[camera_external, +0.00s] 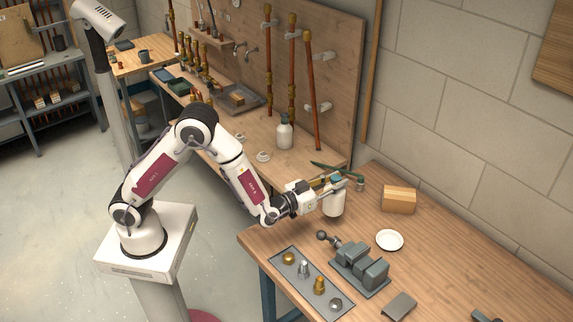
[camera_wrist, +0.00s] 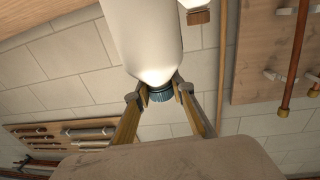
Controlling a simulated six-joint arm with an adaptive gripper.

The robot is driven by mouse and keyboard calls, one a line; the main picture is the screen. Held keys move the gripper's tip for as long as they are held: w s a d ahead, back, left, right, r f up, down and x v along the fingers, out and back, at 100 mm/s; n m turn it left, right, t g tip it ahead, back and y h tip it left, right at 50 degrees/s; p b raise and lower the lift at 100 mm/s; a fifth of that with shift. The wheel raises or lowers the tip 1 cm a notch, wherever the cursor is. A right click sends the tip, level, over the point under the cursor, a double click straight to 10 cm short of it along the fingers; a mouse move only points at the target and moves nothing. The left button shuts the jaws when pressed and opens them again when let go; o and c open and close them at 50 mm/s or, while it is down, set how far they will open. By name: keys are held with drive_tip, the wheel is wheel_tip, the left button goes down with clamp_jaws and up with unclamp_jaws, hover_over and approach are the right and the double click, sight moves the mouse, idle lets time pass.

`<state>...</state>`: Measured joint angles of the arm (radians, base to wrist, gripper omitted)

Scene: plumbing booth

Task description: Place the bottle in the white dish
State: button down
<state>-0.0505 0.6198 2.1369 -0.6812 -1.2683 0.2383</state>
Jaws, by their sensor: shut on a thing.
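A white bottle (camera_external: 334,203) with a teal cap hangs upright below my gripper (camera_external: 334,182) at the left part of the wooden workbench. My gripper is shut on the bottle's cap and neck. In the wrist view the bottle body (camera_wrist: 143,38) fills the upper middle, and the ribbed cap sits between the fingertips of my gripper (camera_wrist: 161,92). I cannot tell how far the bottle's base is from the bench top. The white dish (camera_external: 389,240) lies to the right of the bottle and nearer the camera, and it looks empty. The dish is not visible in the wrist view.
A grey vise (camera_external: 360,268) stands near the dish. A wooden block (camera_external: 398,199) lies behind the dish. A grey tray (camera_external: 289,271) holds several fittings at the front left. Another pale bottle (camera_external: 285,134) stands on the rear bench. Bench space between held bottle and dish looks clear.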

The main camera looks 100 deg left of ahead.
drive_tip(key=w+d+r+m+t+h, duration=0.1)
drive_tip(key=w+d+m+t+h, duration=0.1)
drive_tip(key=w, duration=0.8)
drive_tip(key=w+d+r+m+t+h, duration=0.2)
drive_tip(key=w+d+m+h, duration=0.2)
drive_tip(key=w+h, duration=0.3)
drive_tip(key=w, duration=0.3)
drive_tip(key=shift+w+d+r, duration=0.15)
drive_tip(key=shift+w+d, duration=0.05)
drive_tip(key=shift+d, duration=0.05)
wheel_tip(320, 180, down, 6)
drive_tip(key=shift+f, duration=0.25)
drive_tip(key=shift+f, duration=1.9)
